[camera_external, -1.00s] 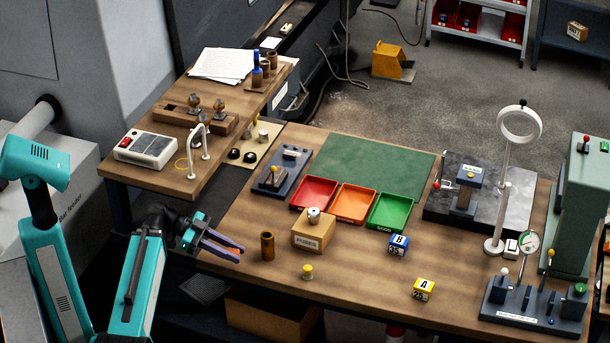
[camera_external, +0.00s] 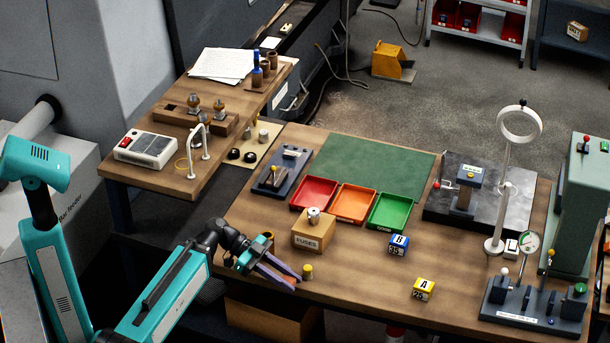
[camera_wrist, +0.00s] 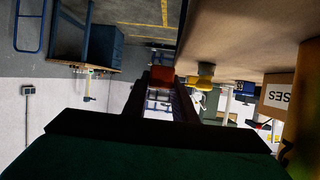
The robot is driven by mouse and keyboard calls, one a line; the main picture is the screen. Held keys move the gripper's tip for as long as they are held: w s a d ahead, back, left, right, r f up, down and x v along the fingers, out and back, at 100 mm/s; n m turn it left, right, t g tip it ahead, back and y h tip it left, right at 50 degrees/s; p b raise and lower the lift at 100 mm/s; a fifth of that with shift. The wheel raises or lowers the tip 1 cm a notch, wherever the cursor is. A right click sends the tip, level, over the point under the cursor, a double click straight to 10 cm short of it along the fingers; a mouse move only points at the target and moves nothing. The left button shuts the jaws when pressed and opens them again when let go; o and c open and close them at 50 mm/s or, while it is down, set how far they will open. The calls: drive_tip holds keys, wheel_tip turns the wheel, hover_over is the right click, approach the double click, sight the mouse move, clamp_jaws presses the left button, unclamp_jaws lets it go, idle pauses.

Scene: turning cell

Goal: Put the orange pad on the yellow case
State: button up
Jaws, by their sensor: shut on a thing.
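My gripper (camera_external: 283,281) is shut on a small orange-red piece, the orange pad (camera_wrist: 162,76), which shows between the fingertips in the wrist view. The fingers hide most of it in the external view. The gripper is near the table's front edge, reaching right. The yellow case (camera_external: 424,289), a small block marked A 25, sits on the table to the right, apart from the gripper. A yellow shape shows just right of the pad in the wrist view; I cannot tell whether it is the case.
A small yellow cylinder (camera_external: 307,272) stands close by the fingertips. The FUSES box (camera_external: 313,234) is behind it. A blue block (camera_external: 399,245) marked B 35 stands farther back. A dark fixture with levers (camera_external: 531,305) is at right. Tabletop between cylinder and yellow case is clear.

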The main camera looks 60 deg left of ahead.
drive_tip(key=w+d+r, duration=0.4)
drive_tip(key=w+d, duration=0.5)
drive_tip(key=w+d+r+n+t+y, duration=0.1)
drive_tip(key=w+d+r, duration=0.3)
drive_tip(key=w+d, duration=0.5)
drive_tip(key=shift+d+b, duration=0.15)
drive_tip(key=shift+b, duration=0.3)
drive_tip(key=shift+w, duration=0.25)
drive_tip(key=p, duration=0.5)
hover_over(424, 284)
drive_tip(key=shift+f, duration=0.7)
drive_tip(key=shift+f+p, duration=0.55)
drive_tip(key=shift+f, duration=1.25)
